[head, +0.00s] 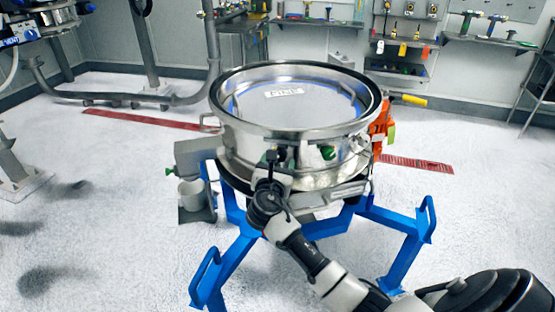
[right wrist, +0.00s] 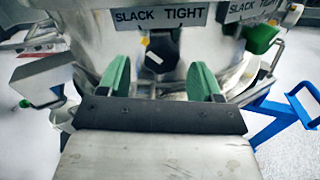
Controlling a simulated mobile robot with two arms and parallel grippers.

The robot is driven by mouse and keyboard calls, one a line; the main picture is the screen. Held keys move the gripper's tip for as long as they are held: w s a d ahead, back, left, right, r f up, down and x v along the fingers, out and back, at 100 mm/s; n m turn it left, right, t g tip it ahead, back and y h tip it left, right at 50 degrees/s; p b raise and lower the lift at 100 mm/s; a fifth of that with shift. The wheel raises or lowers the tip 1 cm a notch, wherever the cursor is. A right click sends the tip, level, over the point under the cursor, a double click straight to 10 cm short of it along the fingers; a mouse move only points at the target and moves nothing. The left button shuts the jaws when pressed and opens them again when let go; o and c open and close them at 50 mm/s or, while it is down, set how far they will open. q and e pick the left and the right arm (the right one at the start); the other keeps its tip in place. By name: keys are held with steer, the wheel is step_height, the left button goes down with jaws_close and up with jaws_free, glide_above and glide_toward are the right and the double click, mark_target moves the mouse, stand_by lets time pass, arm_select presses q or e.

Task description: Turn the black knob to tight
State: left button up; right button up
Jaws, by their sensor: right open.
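The black knob (right wrist: 157,57) sits on the front of the sifter, under a label (right wrist: 160,16) reading SLACK and TIGHT in the right wrist view. A small yellow mark shows at the knob's upper left. My right gripper (right wrist: 160,78) is open, with its green finger pads on either side of the knob and gaps left and right of it. Contact is not visible. In the head view my right gripper (head: 272,158) is at the front of the steel sifter (head: 240,135) and hides the knob. My left gripper is in neither view.
The sifter stands on a blue frame (head: 235,262). A second label (right wrist: 250,8) and a green part (right wrist: 262,38) are right of the knob. A grey spout (head: 195,155) stands left above a white cup (head: 191,194). Floor around the frame is largely free.

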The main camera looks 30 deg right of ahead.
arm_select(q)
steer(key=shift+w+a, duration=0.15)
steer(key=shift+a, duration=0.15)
arm_select(e)
steer(key=shift+x, duration=0.9)
steer(key=shift+c, duration=0.5)
steer(key=shift+s, duration=0.1)
steer(key=c, duration=0.8)
steer(key=shift+m, duration=0.4)
arm_select(q)
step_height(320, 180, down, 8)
steer(key=b, duration=0.7)
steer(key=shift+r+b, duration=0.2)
steer(key=shift+b, duration=0.15)
arm_select(e)
steer(key=shift+a+r+m, duration=0.1)
steer(key=shift+m, duration=8.5)
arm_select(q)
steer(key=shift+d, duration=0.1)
